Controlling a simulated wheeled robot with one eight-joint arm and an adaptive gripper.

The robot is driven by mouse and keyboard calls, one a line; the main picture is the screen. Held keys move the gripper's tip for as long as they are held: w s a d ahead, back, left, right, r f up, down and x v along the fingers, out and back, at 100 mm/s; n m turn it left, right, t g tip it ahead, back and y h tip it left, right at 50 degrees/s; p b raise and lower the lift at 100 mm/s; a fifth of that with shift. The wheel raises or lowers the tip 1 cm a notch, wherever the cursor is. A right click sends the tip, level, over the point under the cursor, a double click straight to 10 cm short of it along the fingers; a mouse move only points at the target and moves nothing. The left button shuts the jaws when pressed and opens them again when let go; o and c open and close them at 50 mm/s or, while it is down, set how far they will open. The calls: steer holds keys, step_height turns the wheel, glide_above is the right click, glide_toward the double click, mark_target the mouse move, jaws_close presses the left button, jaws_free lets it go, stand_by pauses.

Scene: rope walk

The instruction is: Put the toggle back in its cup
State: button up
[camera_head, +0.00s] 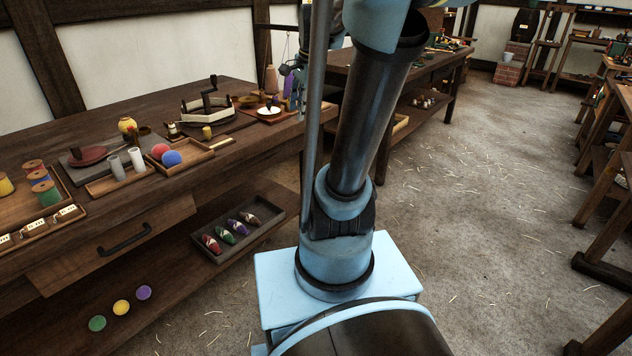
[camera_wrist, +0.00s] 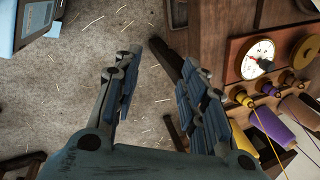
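My gripper (camera_wrist: 160,55) is open and empty in the wrist view, with bare floor between its two fingers. In the head view the end of my arm is mostly hidden behind the arm's own links, beside the far end of the left workbench. I cannot pick out the toggle or its cup with certainty in either view.
The left workbench (camera_head: 140,225) holds a tray with red and blue balls (camera_head: 172,158), spools (camera_head: 48,193) and a crank device (camera_head: 209,104). A white dial (camera_wrist: 257,60) and yellow and purple cones (camera_wrist: 268,89) lie right of my fingers. Open floor (camera_head: 480,220) lies right.

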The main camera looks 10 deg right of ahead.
steer(key=s+f+n+h, duration=0.1)
steer(key=s+f+n, duration=1.4)
steer(key=s, duration=0.4)
steer(key=shift+g, duration=0.3)
steer(key=shift+f, duration=0.1)
